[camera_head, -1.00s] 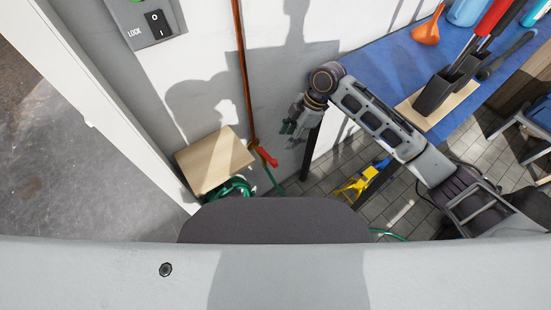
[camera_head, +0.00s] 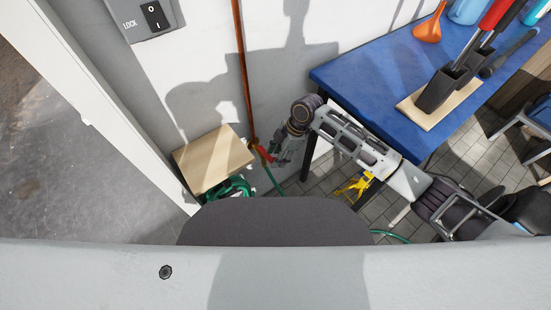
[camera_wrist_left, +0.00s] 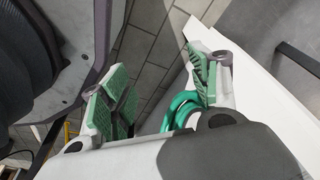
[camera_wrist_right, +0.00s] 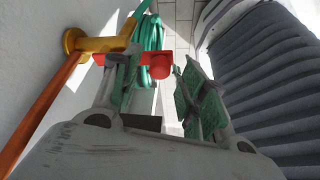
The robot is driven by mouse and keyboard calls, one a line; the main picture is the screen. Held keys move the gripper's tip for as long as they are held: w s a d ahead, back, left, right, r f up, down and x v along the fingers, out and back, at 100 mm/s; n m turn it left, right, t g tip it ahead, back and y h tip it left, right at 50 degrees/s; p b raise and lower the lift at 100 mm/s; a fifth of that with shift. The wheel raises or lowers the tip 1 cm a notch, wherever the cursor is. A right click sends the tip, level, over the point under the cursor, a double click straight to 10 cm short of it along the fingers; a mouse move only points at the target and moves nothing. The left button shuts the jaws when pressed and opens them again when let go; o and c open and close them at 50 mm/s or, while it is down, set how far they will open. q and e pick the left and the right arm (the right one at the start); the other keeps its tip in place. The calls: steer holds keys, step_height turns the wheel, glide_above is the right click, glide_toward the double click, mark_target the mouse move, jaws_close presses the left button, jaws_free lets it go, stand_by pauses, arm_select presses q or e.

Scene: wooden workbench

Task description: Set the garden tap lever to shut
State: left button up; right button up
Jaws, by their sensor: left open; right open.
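The garden tap's red lever (camera_head: 264,154) shows in the head view low on the wall, beside my right gripper (camera_head: 282,155). In the right wrist view the brass tap (camera_wrist_right: 95,44) sits on a copper pipe at the left. Its red lever (camera_wrist_right: 157,68) reaches rightward from there, past the left finger and into the gap. My right gripper (camera_wrist_right: 155,92) is open, with one finger overlapping part of the lever; contact cannot be told. My left gripper (camera_wrist_left: 155,97) is open and empty in the left wrist view, and hidden in the head view.
A copper pipe (camera_head: 240,75) runs down the wall. A wooden board (camera_head: 213,160) and coiled green hose (camera_head: 230,187) lie left of the tap. A yellow object (camera_head: 356,186) is on the tiled floor.

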steer(key=shift+x, duration=0.9)
jaws_close()
